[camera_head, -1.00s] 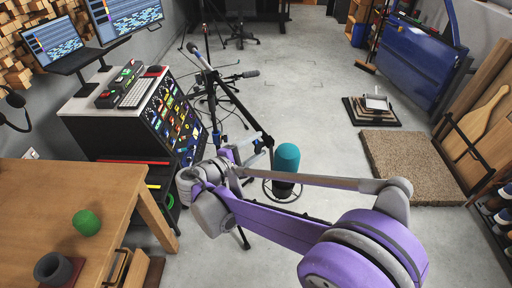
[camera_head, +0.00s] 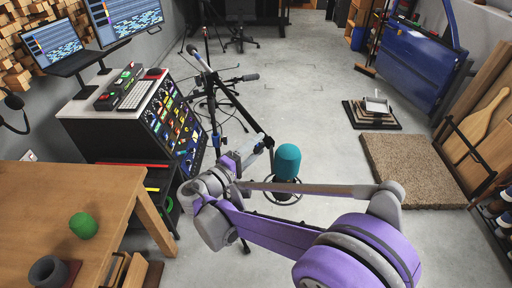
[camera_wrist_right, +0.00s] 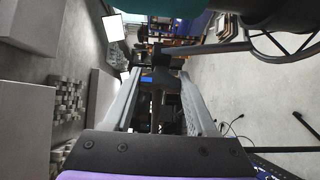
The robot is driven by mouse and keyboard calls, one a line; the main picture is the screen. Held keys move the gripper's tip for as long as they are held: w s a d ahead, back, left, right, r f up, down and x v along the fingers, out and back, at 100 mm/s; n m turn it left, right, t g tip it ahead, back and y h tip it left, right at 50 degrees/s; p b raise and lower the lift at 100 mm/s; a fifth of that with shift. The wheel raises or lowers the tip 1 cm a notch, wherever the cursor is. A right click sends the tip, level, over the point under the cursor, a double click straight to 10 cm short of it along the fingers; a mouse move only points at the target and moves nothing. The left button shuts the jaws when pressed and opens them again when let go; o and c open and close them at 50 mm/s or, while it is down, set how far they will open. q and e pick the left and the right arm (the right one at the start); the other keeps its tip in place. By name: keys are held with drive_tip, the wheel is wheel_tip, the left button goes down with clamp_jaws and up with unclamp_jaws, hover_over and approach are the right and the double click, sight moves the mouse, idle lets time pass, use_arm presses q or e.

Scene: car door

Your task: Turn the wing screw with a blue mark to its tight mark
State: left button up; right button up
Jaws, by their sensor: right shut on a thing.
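My right gripper (camera_head: 264,143) is at the joint of the black microphone stand, just left of the teal microphone (camera_head: 287,161). In the right wrist view my right gripper (camera_wrist_right: 160,76) has its two grey fingers closed around a small dark part with a blue patch, which looks like the wing screw with the blue mark (camera_wrist_right: 147,79). Its wings and the tight mark are too small and dark to make out. In the head view the wing screw is hidden at the fingertips. My left gripper is in neither view.
The stand's boom (camera_head: 228,92) slopes up and left, close to the gripper. The teal microphone hangs close by on the right. A rack of colourful knobs (camera_head: 177,130) and a wooden table (camera_head: 120,190) stand on the left. A brown foam slab (camera_head: 412,170) lies on the right.

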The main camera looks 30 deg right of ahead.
drive_tip(key=o, duration=1.4)
drive_tip(key=shift+c, duration=0.2)
drive_tip(key=v, duration=1)
drive_tip(key=shift+s+a, duration=0.15)
drive_tip(key=shift+a, duration=0.25)
